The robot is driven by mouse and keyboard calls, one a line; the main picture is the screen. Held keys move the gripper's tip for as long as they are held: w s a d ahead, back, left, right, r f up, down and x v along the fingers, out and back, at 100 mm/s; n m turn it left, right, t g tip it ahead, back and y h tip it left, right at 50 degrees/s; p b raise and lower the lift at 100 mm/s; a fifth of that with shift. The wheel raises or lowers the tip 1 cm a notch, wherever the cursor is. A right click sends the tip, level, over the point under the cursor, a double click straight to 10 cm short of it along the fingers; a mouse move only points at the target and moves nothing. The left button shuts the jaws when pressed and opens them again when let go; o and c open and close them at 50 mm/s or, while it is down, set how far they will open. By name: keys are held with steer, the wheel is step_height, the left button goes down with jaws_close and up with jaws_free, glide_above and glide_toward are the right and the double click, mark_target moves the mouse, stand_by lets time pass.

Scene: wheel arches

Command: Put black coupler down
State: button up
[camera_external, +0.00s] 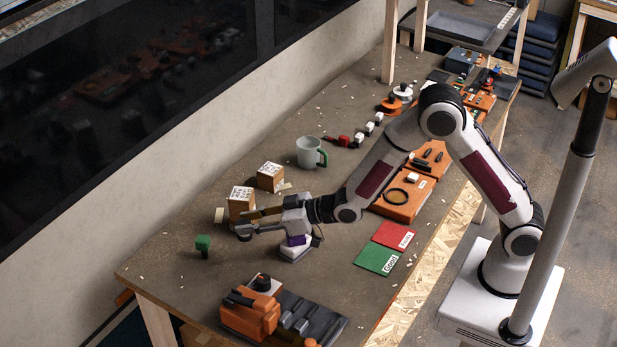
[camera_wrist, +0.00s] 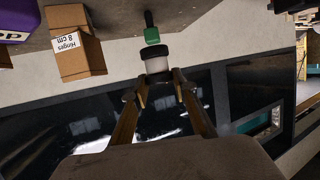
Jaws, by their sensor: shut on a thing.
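My gripper (camera_wrist: 160,82) is shut on a short cylinder with a black end and a pale grey-white body, which I take to be the black coupler (camera_wrist: 155,52). In the external view my gripper (camera_external: 246,229) reaches left, low over the table's left part, in front of a cardboard box. The coupler is small and hard to make out there. In the wrist view it sits between the fingertips, and its black end points toward a green block on a dark stem (camera_wrist: 151,35). I cannot tell whether it touches anything below.
The green block (camera_external: 203,242) stands left of my gripper. Cardboard boxes (camera_external: 270,177) and a mug (camera_external: 310,152) stand behind. An orange fixture (camera_external: 250,313) lies at the front. Green (camera_external: 377,260) and red (camera_external: 394,236) mats lie right. The table's left corner is mostly bare.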

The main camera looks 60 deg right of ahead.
steer(key=r, duration=0.4)
steer(key=shift+w+d+r, duration=0.1)
steer(key=shift+d+r, duration=0.25)
steer(key=d+y, duration=0.1)
steer(key=d, duration=0.1)
steer(key=n+g+y, duration=0.4)
steer(key=n+y, duration=0.1)
steer(key=n, duration=0.1)
glide_toward(250, 221)
steer(key=s+d+r, duration=0.3)
steer(key=s, duration=0.1)
steer(key=s+d+f+n+g+y, duration=0.1)
steer(key=s+d+n+g+y, duration=0.2)
steer(key=s, duration=0.8)
steer(key=shift+g+h, duration=0.4)
steer(key=shift+h, duration=0.2)
steer(key=shift+s+d+f, duration=0.15)
steer(key=shift+f, duration=1.25)
steer(key=shift+s+d+f, duration=0.15)
steer(key=shift+f, duration=1.2)
steer(key=shift+f, duration=2.9)
